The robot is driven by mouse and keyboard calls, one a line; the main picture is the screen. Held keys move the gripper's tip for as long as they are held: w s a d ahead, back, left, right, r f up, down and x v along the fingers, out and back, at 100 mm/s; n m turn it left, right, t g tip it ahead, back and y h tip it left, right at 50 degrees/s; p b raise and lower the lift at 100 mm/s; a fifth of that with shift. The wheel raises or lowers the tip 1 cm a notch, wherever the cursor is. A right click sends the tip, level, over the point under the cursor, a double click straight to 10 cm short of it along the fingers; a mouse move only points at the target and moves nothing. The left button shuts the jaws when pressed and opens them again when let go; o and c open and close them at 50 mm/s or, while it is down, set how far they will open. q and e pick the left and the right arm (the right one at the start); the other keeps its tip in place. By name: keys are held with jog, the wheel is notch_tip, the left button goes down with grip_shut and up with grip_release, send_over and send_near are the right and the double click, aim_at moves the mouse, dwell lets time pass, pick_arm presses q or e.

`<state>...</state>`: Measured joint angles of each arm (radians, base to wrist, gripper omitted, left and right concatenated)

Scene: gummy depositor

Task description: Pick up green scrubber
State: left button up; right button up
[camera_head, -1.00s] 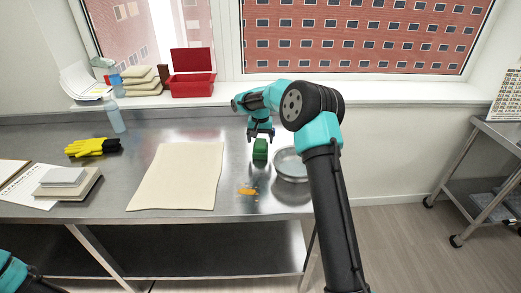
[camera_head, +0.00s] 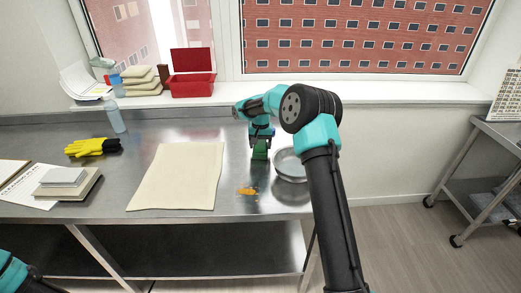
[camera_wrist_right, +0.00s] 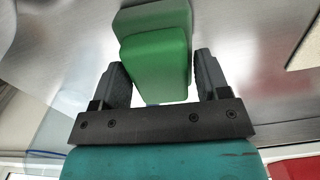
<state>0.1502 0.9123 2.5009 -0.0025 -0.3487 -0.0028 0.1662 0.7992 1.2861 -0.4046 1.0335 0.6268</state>
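The green scrubber (camera_head: 260,154) stands on the steel table, left of a round metal bowl. In the right wrist view the scrubber (camera_wrist_right: 157,62) has a bright green near part, and its top lies between the two dark fingers. My right gripper (camera_head: 260,140) is right above it, pointing down. In the right wrist view the gripper (camera_wrist_right: 160,75) is open, with a gap visible between each finger and the scrubber. My left gripper is out of view; only part of my left arm shows at the lower left corner.
The round metal bowl (camera_head: 290,165) is close on the scrubber's right. An orange patch (camera_head: 247,191) lies in front. A beige cloth (camera_head: 178,177) covers the middle of the table (camera_head: 237,207). Yellow gloves (camera_head: 90,147), a bottle (camera_head: 115,118) and stacked pads (camera_head: 66,182) are to the left.

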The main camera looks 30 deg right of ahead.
aim_at(260, 143)
jog(key=c, duration=0.5)
jog(key=shift+c, duration=0.2)
notch_tip(260, 143, up, 10)
dwell(0.4)
jog(key=o, duration=0.4)
jog(key=c, duration=0.3)
